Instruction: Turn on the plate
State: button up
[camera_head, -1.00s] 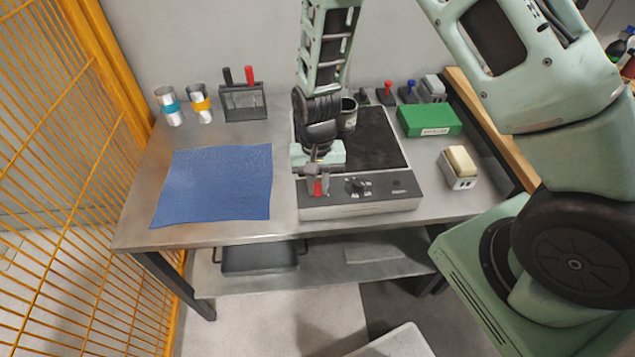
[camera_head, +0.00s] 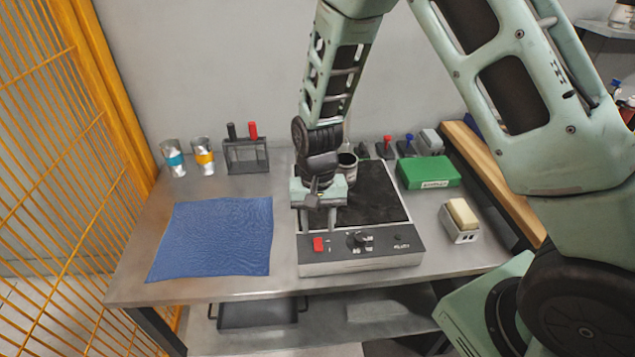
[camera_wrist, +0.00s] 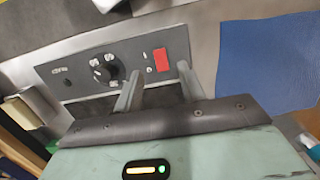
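The hot plate (camera_head: 408,262) stands on the metal table, with a dark top and a grey front panel. The panel carries a red switch (camera_head: 318,244) at its left and a black knob (camera_head: 357,240) at its middle. In the wrist view the red switch (camera_wrist: 161,60) and the knob (camera_wrist: 103,73) both show. My gripper (camera_head: 318,218) is above the panel's left part, behind the red switch in the head view. Its two fingers (camera_wrist: 160,72) are apart with nothing between them, and they appear clear of the switch. I cannot tell which way the switch is set.
A metal cup (camera_head: 347,164) is at the plate's back, partly behind my gripper. A blue cloth (camera_head: 213,238) lies left. A green box (camera_head: 428,173) and a white holder (camera_head: 460,222) are right.

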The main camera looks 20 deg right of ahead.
aim_at(317, 238)
notch_tip(317, 238, up, 12)
jog(key=w, duration=0.1)
jog(key=shift+w+d+b, duration=0.25)
jog(key=shift+w+b, duration=0.05)
jog(key=shift+r, duration=0.1)
jog(key=s+a+r+n, duration=0.1)
jog(key=s+a+n, duration=0.1)
jog(key=s, duration=0.5)
jog(key=s+a+r+n+t, duration=0.1)
jog(key=s+a+r+n, duration=0.1)
jog(key=s+n, duration=0.3)
jog(key=s+a+r+n, duration=0.2)
jog(key=s+a+n, duration=0.1)
jog(key=s, duration=0.7)
jog(key=shift+s+r+n+t, duration=0.2)
jog(key=shift+n+t, duration=0.1)
jog(key=shift+n, duration=0.3)
